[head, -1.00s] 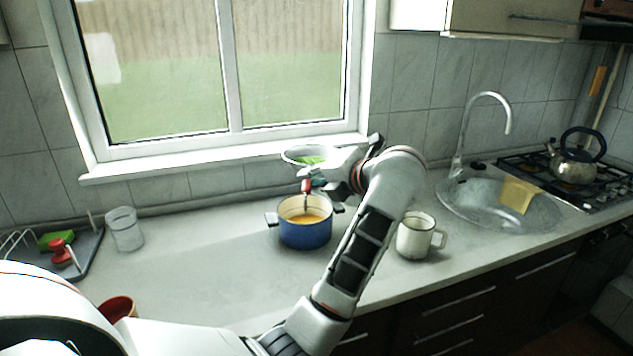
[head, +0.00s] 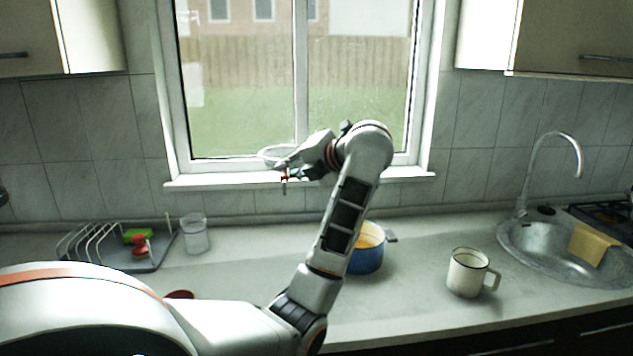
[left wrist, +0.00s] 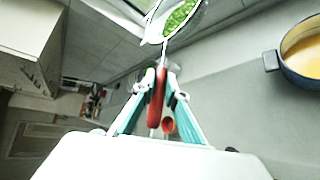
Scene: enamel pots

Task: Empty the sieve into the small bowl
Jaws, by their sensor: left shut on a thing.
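My left gripper (head: 287,170) is shut on the red handle (left wrist: 158,88) of the sieve (head: 278,152). In the left wrist view the sieve (left wrist: 181,18) holds green contents, probably peas. The sieve is held high, in front of the window, up and left of the blue pot. A small reddish bowl (head: 180,294), mostly hidden by my arm, stands on the counter at the lower left of the head view. My right gripper is not in view.
The blue pot (head: 366,260) with orange liquid stands behind my arm; it also shows in the left wrist view (left wrist: 304,52). A white mug (head: 467,272), a glass (head: 195,235) and a dish rack (head: 112,248) stand on the counter. The sink (head: 560,245) is at right.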

